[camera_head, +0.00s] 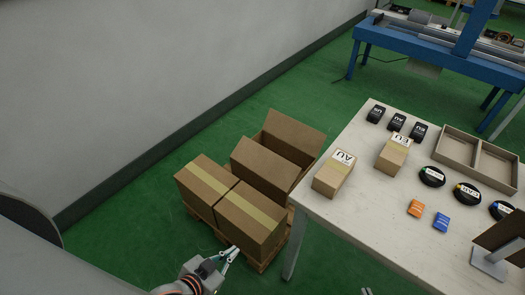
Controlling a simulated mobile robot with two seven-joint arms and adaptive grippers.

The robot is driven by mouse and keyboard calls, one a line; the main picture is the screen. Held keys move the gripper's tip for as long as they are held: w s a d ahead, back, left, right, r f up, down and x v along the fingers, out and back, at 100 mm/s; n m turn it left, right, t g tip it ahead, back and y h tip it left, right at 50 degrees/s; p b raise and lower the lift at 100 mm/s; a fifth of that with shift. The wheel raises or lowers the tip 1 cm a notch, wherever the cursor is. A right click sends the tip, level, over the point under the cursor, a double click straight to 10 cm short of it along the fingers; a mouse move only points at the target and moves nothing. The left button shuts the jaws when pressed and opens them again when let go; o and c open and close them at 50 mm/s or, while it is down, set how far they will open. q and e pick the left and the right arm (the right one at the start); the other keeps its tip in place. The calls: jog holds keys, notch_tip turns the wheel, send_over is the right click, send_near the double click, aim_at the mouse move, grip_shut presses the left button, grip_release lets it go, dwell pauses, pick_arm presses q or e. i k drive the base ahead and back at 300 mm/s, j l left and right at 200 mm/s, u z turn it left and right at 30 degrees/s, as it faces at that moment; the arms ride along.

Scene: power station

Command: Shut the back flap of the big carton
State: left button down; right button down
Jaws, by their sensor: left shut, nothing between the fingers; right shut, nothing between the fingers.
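The big carton (302,165) stands open on a wooden pallet, left of the table. Its back flap (295,131) stands raised and leans away at the far side. Another brown panel (264,166), seemingly the near flap, stands up in front and hides much of the inside. My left gripper (231,254) is shut and empty at the bottom, by the near side of the closed cartons and well apart from the back flap. Only a small tip of what appears to be my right gripper (367,291) shows at the bottom edge, below the table.
Two taped cartons (204,182) (250,217) stand on the pallet (262,266) in front of the open one. The white table (345,215) on the right holds small boxes, a divided tray (455,149) and several small items. A grey wall (150,80) runs behind; green floor lies between.

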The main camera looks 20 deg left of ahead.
aim_at(281, 173)
jog(key=k+j, duration=0.1)
jog(key=j, duration=0.85)
jog(key=j+z, duration=0.1)
jog(key=j, duration=1.4)
jog(key=i+j, duration=0.1)
jog(key=j, duration=0.4)
jog(key=i+j, duration=0.3)
jog(key=j, duration=0.15)
jog(key=i+j+z, duration=0.1)
jog(key=i+j, duration=0.15)
jog(key=j, duration=0.2)
jog(key=i+j, duration=0.25)
jog(key=i, duration=0.25)
